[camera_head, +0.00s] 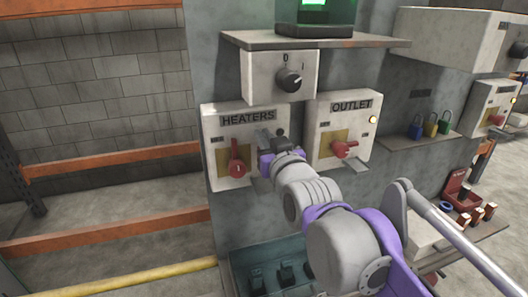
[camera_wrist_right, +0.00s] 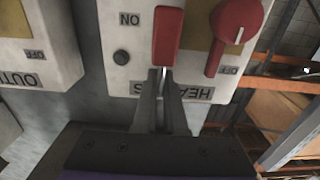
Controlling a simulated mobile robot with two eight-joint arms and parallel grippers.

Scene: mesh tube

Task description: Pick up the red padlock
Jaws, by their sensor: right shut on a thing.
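The red padlock (camera_wrist_right: 167,38) shows in the right wrist view as a red block with a thin silver shackle, in front of the HEATERS box (camera_wrist_right: 132,68). My right gripper (camera_wrist_right: 161,74) is shut on the shackle, with the red body just beyond its fingertips. In the head view my right gripper (camera_head: 266,138) is at the right part of the HEATERS box (camera_head: 215,130), and I cannot make out the padlock there. I cannot tell whether the padlock touches the box. My left gripper is not in view.
A red rotary handle (camera_wrist_right: 236,28) is close beside the padlock. The OUTLET box (camera_head: 325,115) with its red handle (camera_head: 345,149) is to the right in the head view. Blue (camera_head: 416,130), yellow (camera_head: 431,127) and green (camera_head: 445,124) padlocks are at the shelf (camera_head: 400,143).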

